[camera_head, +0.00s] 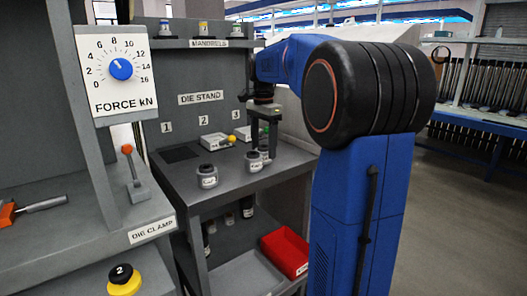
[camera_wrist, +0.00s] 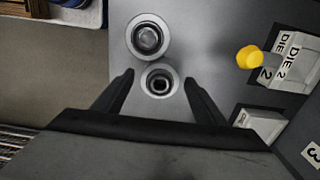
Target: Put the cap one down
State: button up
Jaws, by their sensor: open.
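Two round grey pieces with white labels stand on the die stand top in the head view: a left one (camera_head: 208,177) and a right one (camera_head: 254,161). Their label text is too small to read surely, so I cannot tell which is cap one. My gripper (camera_head: 264,148) points down at the right piece and partly hides what is behind it. In the wrist view my gripper (camera_wrist: 159,76) is open. Its fingers are on either side of a round hollow piece (camera_wrist: 160,80), with gaps showing. A second round piece (camera_wrist: 148,38) is just above it in the picture.
The die stand (camera_head: 180,200) has small white labelled blocks and a yellow knob (camera_head: 232,138) behind the pieces; the knob also shows in the wrist view (camera_wrist: 250,57). A red bin (camera_head: 285,252) sits on the lower shelf. The mandrel shelf (camera_head: 209,43) is above.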

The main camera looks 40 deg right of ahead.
aim_at(263, 147)
notch_tip(263, 147, up, 10)
jog(key=shift+r, duration=0.15)
jog(key=shift+s+a, duration=0.1)
